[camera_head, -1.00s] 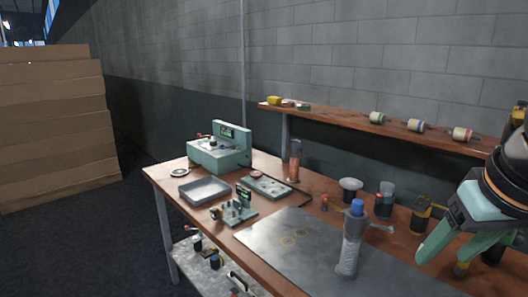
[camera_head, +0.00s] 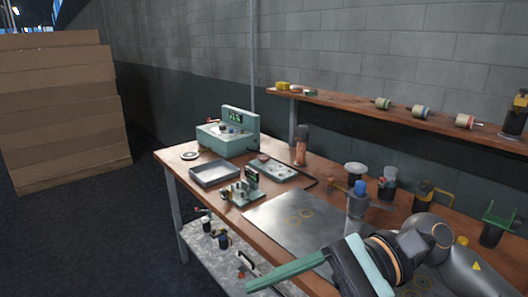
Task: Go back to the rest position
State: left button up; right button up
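My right gripper (camera_head: 262,283) is in the lower middle of the head view, on an arm that comes in from the right. Its long green finger points left, over the front edge of the workbench (camera_head: 330,198). The fingers overlap in this view, so I cannot tell whether they are apart. I see nothing held in it. My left gripper is not in view.
A grey bottle with a blue cap (camera_head: 358,207) stands on the metal plate (camera_head: 285,222), just behind my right arm. A metal tray (camera_head: 214,173) and a green machine (camera_head: 228,138) sit farther left. A shelf (camera_head: 350,105) runs along the wall.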

jog(key=w+d+m+t+y, duration=0.1)
jog(key=w+m+t+y, duration=0.85)
jog(key=m, duration=1.15)
jog(key=w+d+f+m+t+h, duration=0.2)
jog(key=d+f+m+t+h, duration=0.2)
jog(key=f+m+t+h, duration=0.65)
jog(key=w+d+f+m+t+h, duration=0.4)
jog(key=f+m, duration=0.4)
jog(key=m, duration=0.7)
jog(key=s+d+f+m+g+h, duration=0.3)
jog(key=s+f+m, duration=0.4)
jog(key=f, duration=0.6)
jog(key=s+d+f+m+g+h+p, duration=0.1)
jog(key=s+d+f+m+g+h, duration=0.2)
jog(key=s+f, duration=0.8)
notch_tip(320, 180, down, 2)
jog(key=m+g+h, duration=0.2)
jog(key=m+g, duration=0.1)
jog(key=m, duration=0.1)
jog(key=shift+s+f+g, duration=0.15)
jog(key=shift+s+g, duration=0.25)
